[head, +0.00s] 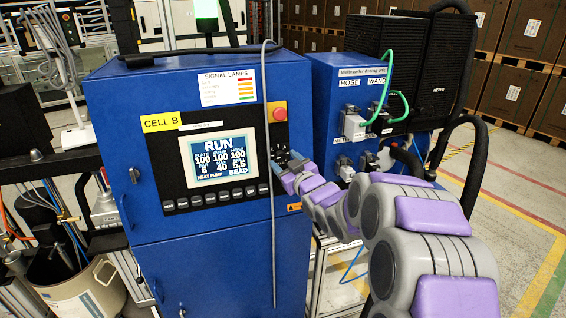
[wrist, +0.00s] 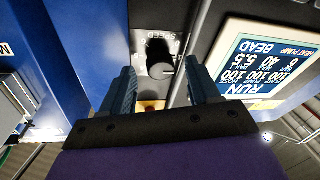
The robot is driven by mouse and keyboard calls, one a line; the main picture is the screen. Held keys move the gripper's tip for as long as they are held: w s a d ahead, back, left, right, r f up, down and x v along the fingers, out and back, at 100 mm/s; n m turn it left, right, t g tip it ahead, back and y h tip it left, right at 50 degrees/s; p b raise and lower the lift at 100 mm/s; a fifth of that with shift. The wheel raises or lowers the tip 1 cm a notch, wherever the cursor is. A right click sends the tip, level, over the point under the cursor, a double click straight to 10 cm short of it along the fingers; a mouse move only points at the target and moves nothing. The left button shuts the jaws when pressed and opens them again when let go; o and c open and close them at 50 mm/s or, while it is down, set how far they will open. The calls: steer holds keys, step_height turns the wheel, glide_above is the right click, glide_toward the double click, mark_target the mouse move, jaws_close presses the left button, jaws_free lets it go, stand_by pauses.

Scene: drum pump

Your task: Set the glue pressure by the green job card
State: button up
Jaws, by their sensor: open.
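The blue cabinet (head: 110,200) marked CELL B carries a lit screen (head: 218,158) reading RUN, with 100 100 100 above 6, 40, 5.5 and HEAT PUMP and BEAD below. My gripper (head: 284,158) is at the panel, right of the screen and below a red button. In the wrist view, a round dark knob (wrist: 160,68) sits on a grey plate lettered SPEED. My open gripper (wrist: 162,82) has one finger on either side of it. Contact cannot be told. The screen also shows there, turned over (wrist: 265,68). I cannot make out a green job card.
A red button (head: 279,114) sits on the panel above my gripper. A thin grey hose (head: 270,220) hangs down the cabinet front. A blue dosing unit (head: 340,110) with green cables stands at the right. Brown boxes (head: 525,35) stand behind, with open floor at right.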

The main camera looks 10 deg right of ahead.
steer(key=shift+x, duration=0.95)
steer(key=shift+c, duration=0.2)
steer(key=c, duration=1)
